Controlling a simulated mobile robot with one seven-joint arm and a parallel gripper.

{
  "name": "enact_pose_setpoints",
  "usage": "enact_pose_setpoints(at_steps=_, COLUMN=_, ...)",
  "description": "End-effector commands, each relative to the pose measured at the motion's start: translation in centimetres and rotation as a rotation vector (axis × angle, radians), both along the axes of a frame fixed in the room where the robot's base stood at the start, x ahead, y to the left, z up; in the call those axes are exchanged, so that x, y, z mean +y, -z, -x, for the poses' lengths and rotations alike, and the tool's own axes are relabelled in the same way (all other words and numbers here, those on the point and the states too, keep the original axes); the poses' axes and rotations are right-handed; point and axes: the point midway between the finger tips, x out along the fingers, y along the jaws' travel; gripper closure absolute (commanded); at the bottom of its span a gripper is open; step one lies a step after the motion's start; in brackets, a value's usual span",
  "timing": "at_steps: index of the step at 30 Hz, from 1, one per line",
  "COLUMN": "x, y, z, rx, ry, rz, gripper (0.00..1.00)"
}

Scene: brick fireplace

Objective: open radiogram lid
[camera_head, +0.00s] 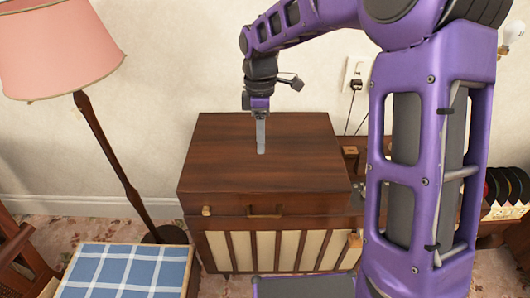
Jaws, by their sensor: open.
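The radiogram (290,212) is a dark wooden cabinet with a slatted cream front, standing against the wall. Its lid (225,158) is a flat brown wooden top and lies shut. A handle (265,212) sits at the middle of the front edge, with a brass knob (207,211) to its left. My gripper (261,150) points down over the middle of the lid, behind the handle, and holds nothing that I can see. Its fingers line up in this view, so the gap between them is hidden. I cannot tell whether the tips touch the lid.
A floor lamp with a pink shade (58,50) stands at the left. A blue checked cushion (125,270) lies in front at the lower left. Records (508,186) stand on a wooden shelf at the right. A wall socket (355,76) with cords is behind.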

Motion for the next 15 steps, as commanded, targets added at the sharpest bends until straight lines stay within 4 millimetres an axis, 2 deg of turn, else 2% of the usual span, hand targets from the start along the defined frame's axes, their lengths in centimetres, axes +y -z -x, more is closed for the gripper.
enact_pose_setpoints(at_steps=3, x=0.1, y=1.5, z=0.6, rx=-0.035, ry=-0.001, rz=0.004, gripper=0.55)
enact_pose_setpoints(at_steps=6, x=0.1, y=2.3, z=0.8, rx=-0.055, ry=0.0, rz=0.004, gripper=0.55)
enact_pose_setpoints(at_steps=15, x=0.2, y=2.8, z=1.0, rx=-0.07, ry=0.0, rz=0.002, gripper=0.55)
